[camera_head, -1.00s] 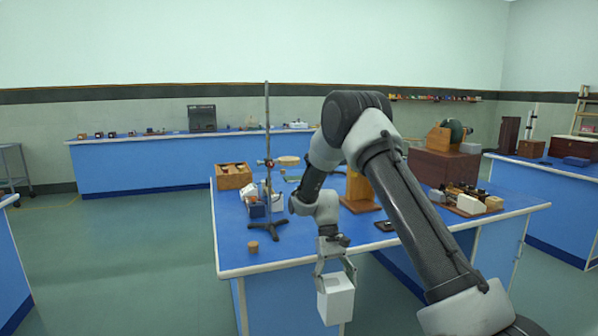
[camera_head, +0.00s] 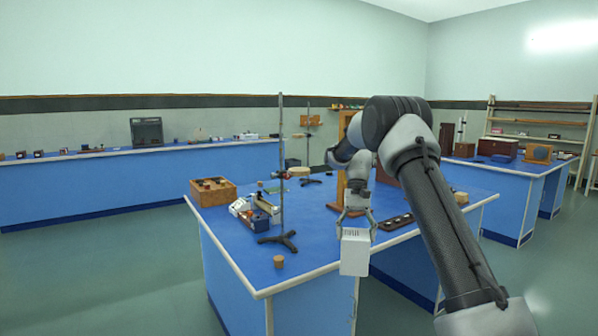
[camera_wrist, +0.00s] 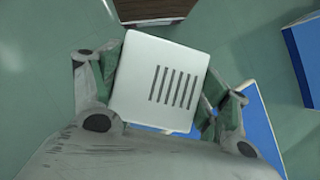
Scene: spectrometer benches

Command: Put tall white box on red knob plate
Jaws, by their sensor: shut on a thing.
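The tall white box (camera_head: 354,254) is held in my gripper (camera_head: 358,218), hanging in front of the near edge of the blue bench. The wrist view shows the white box (camera_wrist: 150,70) from its end, with a row of dark slots. My gripper's fingers (camera_wrist: 160,88) are shut on it from both sides. I cannot make out a plate with a red knob for certain. A dark narrow plate with small round parts (camera_head: 396,222) lies on the bench, right of the box.
The blue bench (camera_head: 235,245) carries a stand with a tall rod (camera_head: 281,180), a small cork-coloured cylinder (camera_head: 279,261), a wooden box (camera_head: 213,191) and a blue-and-white device (camera_head: 262,217). Open floor (camera_head: 120,270) lies to the left. A brown wooden thing (camera_wrist: 150,8) shows in the wrist view.

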